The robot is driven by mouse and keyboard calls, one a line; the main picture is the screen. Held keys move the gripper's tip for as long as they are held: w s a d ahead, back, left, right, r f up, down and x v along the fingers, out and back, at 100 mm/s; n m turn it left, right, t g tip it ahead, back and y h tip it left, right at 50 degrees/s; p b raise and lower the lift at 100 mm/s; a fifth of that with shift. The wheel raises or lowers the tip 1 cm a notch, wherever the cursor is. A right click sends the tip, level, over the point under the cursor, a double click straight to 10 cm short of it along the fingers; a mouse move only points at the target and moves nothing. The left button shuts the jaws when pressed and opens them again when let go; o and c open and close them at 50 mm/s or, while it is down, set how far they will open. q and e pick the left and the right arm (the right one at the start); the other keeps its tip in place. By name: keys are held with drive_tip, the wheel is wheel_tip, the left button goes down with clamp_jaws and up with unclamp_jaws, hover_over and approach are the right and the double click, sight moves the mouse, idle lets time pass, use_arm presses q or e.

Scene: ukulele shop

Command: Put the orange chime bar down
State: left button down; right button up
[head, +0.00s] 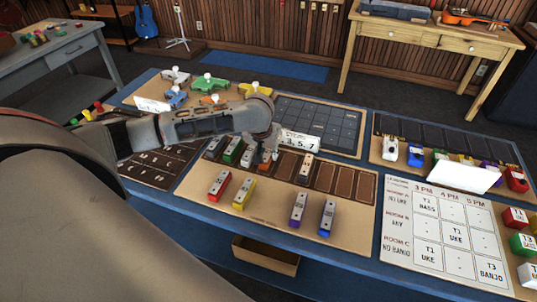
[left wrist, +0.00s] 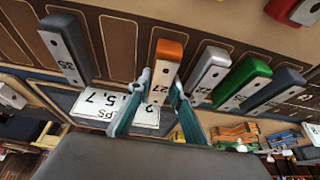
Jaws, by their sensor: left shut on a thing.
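My left gripper (head: 267,152) is shut on the orange chime bar (head: 266,157). In the left wrist view the bar's orange end (left wrist: 170,49) sticks out from between the two fingertips (left wrist: 162,85), with a number plate that seems to read 27. The bar is over the back slot row of the tan chime board (head: 262,212), between a grey bar (head: 248,156) and a dark bar (head: 306,167). I cannot tell whether it touches the board. Empty brown slots (head: 343,181) lie to the right of the dark bar. My right gripper is not in view.
Green (head: 233,150), red (head: 220,184), yellow (head: 243,194), purple (head: 298,210) and blue (head: 327,217) bars stand on the board. A numbered card (head: 301,141) stands behind the row. A schedule sheet (head: 443,236) lies at right. The board's front middle is clear.

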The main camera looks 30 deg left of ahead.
use_arm(q)
drive_tip(key=shift+f, duration=0.45)
drive_tip(key=c, duration=1.8)
unclamp_jaws()
drive_tip(key=shift+f, duration=0.15)
drive_tip(key=shift+r, duration=0.3)
drive_tip(key=v, duration=1.1)
drive_tip(key=shift+s+r, duration=0.3)
drive_tip(key=shift+r, duration=0.05)
